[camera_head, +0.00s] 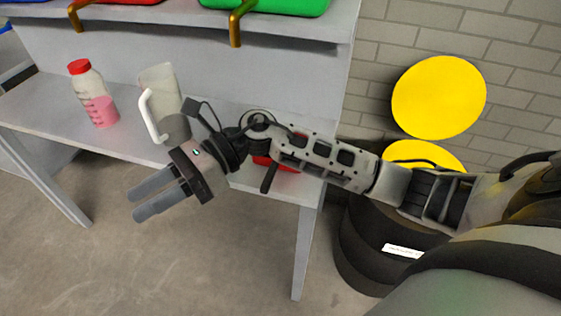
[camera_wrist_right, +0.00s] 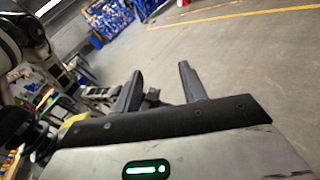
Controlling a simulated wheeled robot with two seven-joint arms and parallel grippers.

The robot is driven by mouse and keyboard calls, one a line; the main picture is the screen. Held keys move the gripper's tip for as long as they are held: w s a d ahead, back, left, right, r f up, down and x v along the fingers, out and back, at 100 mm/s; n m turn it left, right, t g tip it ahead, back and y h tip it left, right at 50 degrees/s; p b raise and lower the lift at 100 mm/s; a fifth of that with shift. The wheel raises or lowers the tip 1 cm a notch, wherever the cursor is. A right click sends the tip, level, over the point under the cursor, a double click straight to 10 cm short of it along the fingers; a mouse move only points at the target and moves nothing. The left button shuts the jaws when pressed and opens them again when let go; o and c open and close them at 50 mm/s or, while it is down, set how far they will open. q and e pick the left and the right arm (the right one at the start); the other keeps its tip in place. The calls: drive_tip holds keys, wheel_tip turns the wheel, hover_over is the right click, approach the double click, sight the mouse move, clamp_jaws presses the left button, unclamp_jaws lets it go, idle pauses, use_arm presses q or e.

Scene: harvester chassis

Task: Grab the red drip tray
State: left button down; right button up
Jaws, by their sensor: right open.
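A red object, likely the drip tray (camera_head: 262,161), lies on the lower shelf and is mostly hidden behind my right forearm and wrist. A black handle-like piece (camera_head: 268,179) sticks out below it past the shelf edge; I cannot tell for sure that it belongs to it. My right gripper (camera_head: 137,204) is open and empty, in front of the shelf and left of the red object, pointing down-left, away from it. In the wrist view its two fingers (camera_wrist_right: 161,72) stand apart with nothing between. My left gripper is not in view.
The lower shelf (camera_head: 50,105) holds a bottle of pink liquid (camera_head: 100,108) and a pitcher (camera_head: 162,95). Gold taps (camera_head: 236,25) on red and green containers hang above. A dark barrel (camera_head: 365,240) and yellow discs (camera_head: 438,97) stand right. The floor in front is clear.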

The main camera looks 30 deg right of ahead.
drive_tip(key=w+d+f+n+g+h, duration=0.1)
drive_tip(key=w+d+f+n+h, duration=0.15)
drive_tip(key=d+n+h, duration=0.2)
drive_tip(key=r+n+t+h+b, duration=0.2)
drive_tip(key=n+h, duration=0.4)
drive_tip(key=h, duration=0.6)
hover_over(274, 164)
wheel_tip(274, 164, down, 16)
drive_tip(key=shift+r+p, duration=0.2)
drive_tip(key=shift+p, duration=0.75)
clamp_jaws()
